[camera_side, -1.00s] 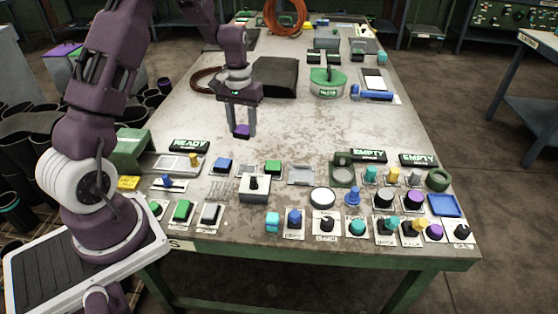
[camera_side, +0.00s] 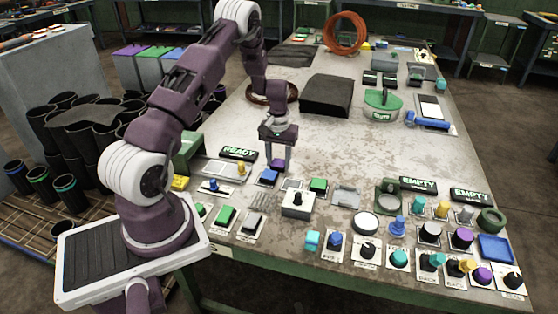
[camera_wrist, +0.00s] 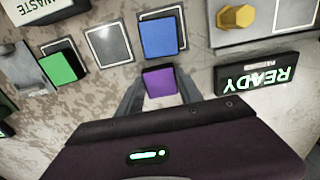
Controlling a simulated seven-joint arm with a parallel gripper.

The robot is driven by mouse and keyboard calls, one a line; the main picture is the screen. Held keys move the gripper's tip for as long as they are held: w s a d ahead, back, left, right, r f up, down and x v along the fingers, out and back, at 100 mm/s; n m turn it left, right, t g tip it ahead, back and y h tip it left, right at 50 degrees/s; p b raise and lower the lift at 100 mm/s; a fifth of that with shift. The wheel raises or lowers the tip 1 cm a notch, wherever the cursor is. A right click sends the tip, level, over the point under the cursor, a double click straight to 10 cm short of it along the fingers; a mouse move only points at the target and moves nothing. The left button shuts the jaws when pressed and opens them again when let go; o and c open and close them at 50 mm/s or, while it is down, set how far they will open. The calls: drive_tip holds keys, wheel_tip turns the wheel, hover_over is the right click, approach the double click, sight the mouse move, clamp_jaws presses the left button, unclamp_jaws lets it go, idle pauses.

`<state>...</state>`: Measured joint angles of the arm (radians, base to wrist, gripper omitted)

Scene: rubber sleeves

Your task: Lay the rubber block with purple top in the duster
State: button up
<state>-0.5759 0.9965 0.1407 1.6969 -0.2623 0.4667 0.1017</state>
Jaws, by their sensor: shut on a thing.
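The rubber block with purple top (camera_side: 277,163) is between the two fingers of my gripper (camera_side: 278,158), which is shut on it. The wrist view also shows its purple top (camera_wrist: 160,82) between the fingertips. In the side view it hangs near the blue-topped block (camera_side: 268,176); the wrist view shows this blue block (camera_wrist: 158,37) just beyond the purple one, with a small gap. I cannot tell for sure which thing is the duster. A green round device with a handle (camera_side: 382,104) stands further back on the table; its label is too small to read.
A green-topped block (camera_wrist: 62,66) and an empty grey pad (camera_wrist: 108,45) lie near the gripper. A READY sign (camera_side: 239,153) stands to its left. Several knobs and buttons line the table's front. A black slab (camera_side: 326,95) lies behind; the table (camera_side: 330,150) is bare between.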

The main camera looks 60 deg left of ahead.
sight(280, 164)
drive_tip(key=shift+f, duration=0.1)
drive_tip(key=o, duration=1.4)
wheel_tip(280, 164, up, 13)
drive_tip(key=s+d+r+m+t, duration=0.2)
drive_tip(key=s+d+r+m, duration=0.1)
drive_tip(key=d+r, duration=1.05)
drive_tip(key=s+d+r+m+t, duration=0.1)
drive_tip(key=s+d+r, duration=0.1)
drive_tip(key=s+d, duration=0.2)
drive_tip(key=s+d+r+m, duration=0.1)
drive_tip(key=s+d+r, duration=0.1)
drive_tip(key=s+d, duration=0.2)
drive_tip(key=s+d+r+m+t, duration=0.1)
drive_tip(key=s+d+r+m, duration=0.1)
drive_tip(key=s+d+r, duration=0.1)
drive_tip(key=shift+s+d+t, duration=0.3)
drive_tip(key=shift+s+d, duration=0.4)
drive_tip(key=shift+s, duration=0.35)
drive_tip(key=shift+o, duration=0.3)
drive_tip(key=s+d+f+m+t, duration=0.1)
drive_tip(key=s+d+m, duration=0.1)
drive_tip(key=s, duration=0.4)
drive_tip(key=shift+s+d, duration=0.15)
drive_tip(key=shift+s, duration=0.1)
